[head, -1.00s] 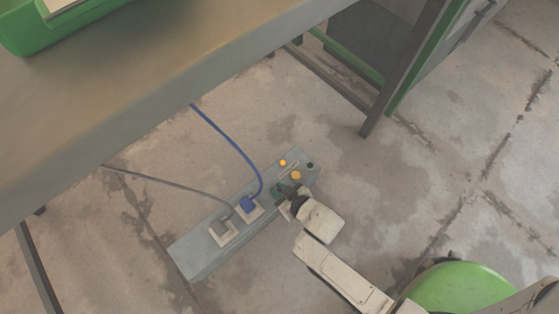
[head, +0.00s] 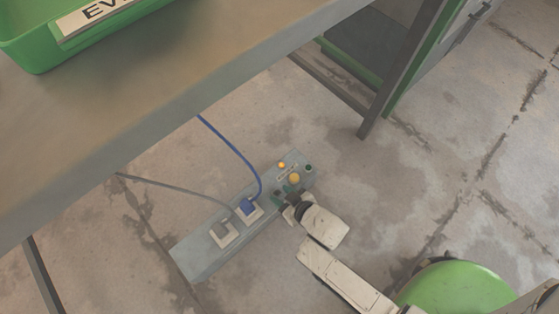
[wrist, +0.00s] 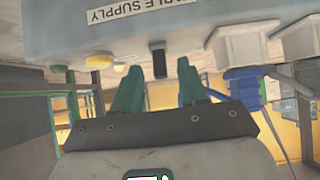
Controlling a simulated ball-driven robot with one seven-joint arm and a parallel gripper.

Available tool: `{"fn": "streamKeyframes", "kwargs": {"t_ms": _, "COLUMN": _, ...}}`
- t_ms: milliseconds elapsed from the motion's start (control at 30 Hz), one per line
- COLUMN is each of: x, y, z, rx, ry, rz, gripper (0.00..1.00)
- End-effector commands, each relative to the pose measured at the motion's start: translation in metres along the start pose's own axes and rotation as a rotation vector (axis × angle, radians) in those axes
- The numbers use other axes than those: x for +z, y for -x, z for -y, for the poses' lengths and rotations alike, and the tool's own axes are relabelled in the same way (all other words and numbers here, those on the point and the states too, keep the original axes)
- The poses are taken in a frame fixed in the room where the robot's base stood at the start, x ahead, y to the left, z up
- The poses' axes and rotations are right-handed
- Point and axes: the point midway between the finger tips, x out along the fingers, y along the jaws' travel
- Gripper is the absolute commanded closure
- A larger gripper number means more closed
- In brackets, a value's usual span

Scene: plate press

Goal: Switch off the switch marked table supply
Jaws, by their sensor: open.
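A long grey box (head: 200,255) lies on the floor below the table edge. It also fills the top of the wrist view (wrist: 200,18), with a white label (wrist: 125,10) of which "ABLE SUPPLY" is readable. A black switch lever (wrist: 158,60) sticks out of its face below the label. My gripper (head: 284,198) is at the box's middle-right part in the head view. In the wrist view its green fingers (wrist: 158,72) are open, one each side of the lever, with gaps visible. Whether they touch the box is unclear. The lever's position marking cannot be read.
A yellow knob (head: 294,178), an orange lamp (head: 282,165) and a dark green button (head: 308,168) sit right of my gripper on the box. A blue plug (head: 248,206) and a grey plug (head: 221,229) sit left, with cables. The table (head: 200,95) overhangs behind; a leg (head: 385,85) stands right.

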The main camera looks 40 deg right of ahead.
Motion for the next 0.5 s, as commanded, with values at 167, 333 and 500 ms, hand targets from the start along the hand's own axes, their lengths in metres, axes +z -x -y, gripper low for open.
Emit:
{"fn": "streamKeyframes", "kwargs": {"t_ms": 167, "x": -0.004, "y": 0.036, "z": 0.001, "rx": 0.000, "ry": 0.000, "rz": 0.004, "gripper": 0.57}}
{"fn": "streamKeyframes", "kwargs": {"t_ms": 333, "x": -0.004, "y": 0.062, "z": 0.000, "rx": 0.000, "ry": -0.001, "rz": 0.002, "gripper": 0.57}}
{"fn": "streamKeyframes", "kwargs": {"t_ms": 500, "x": -0.002, "y": 0.079, "z": 0.000, "rx": 0.000, "ry": 0.000, "rz": 0.002, "gripper": 0.57}}
